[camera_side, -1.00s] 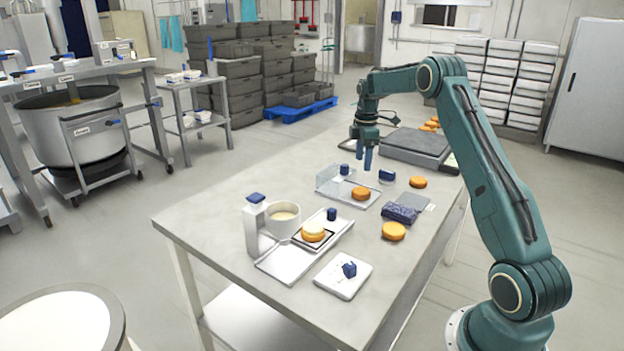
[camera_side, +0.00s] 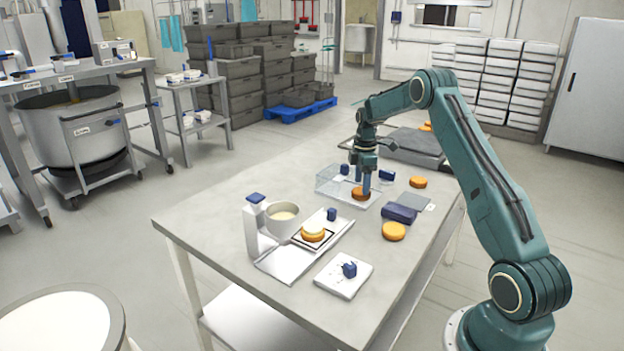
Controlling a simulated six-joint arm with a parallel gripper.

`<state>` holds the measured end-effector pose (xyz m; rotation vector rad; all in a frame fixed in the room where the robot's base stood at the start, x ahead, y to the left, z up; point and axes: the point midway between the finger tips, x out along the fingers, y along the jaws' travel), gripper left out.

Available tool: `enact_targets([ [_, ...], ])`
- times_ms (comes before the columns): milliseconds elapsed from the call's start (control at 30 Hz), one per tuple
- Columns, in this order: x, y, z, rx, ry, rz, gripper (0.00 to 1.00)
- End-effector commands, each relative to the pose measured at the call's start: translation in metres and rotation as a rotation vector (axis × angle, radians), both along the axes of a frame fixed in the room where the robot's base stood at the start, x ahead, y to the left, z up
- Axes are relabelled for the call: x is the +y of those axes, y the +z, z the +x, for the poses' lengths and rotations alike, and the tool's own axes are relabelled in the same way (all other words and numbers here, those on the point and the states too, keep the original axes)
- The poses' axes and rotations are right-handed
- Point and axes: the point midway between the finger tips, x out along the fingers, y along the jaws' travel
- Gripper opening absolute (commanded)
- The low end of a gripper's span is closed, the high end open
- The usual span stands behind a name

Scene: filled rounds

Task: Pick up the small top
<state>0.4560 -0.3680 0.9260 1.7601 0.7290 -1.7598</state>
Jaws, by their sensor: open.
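Several orange-brown rounds are on the table. One round (camera_side: 358,194) lies in the shallow clear tray (camera_side: 330,188), and my gripper (camera_side: 362,182) is low over it with its blue fingers open. One finger is beside the round's right edge; I cannot tell whether it touches. A smaller-looking round (camera_side: 418,182) lies to the right, and a larger one (camera_side: 393,231) lies nearer the front. I cannot tell for certain which is the small top. A filled round (camera_side: 313,234) with a pale layer sits on the metal tray (camera_side: 283,263).
A dark blue block (camera_side: 399,213) lies right of the clear tray. A cup of cream (camera_side: 283,216) and a white dispenser (camera_side: 254,226) stand at left. A white plate with a blue piece (camera_side: 342,282) is in front. A grey scale (camera_side: 415,146) is at the back.

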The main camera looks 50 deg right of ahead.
Motion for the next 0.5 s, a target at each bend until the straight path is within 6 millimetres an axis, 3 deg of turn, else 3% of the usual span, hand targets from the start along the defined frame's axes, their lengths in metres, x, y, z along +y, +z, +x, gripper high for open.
enact_targets([
  [200,0.0,-0.023,-0.001,0.001,-0.001,0.001,0.61],
  [500,0.0,-0.027,-0.001,0.0,-0.001,0.001,0.61],
])
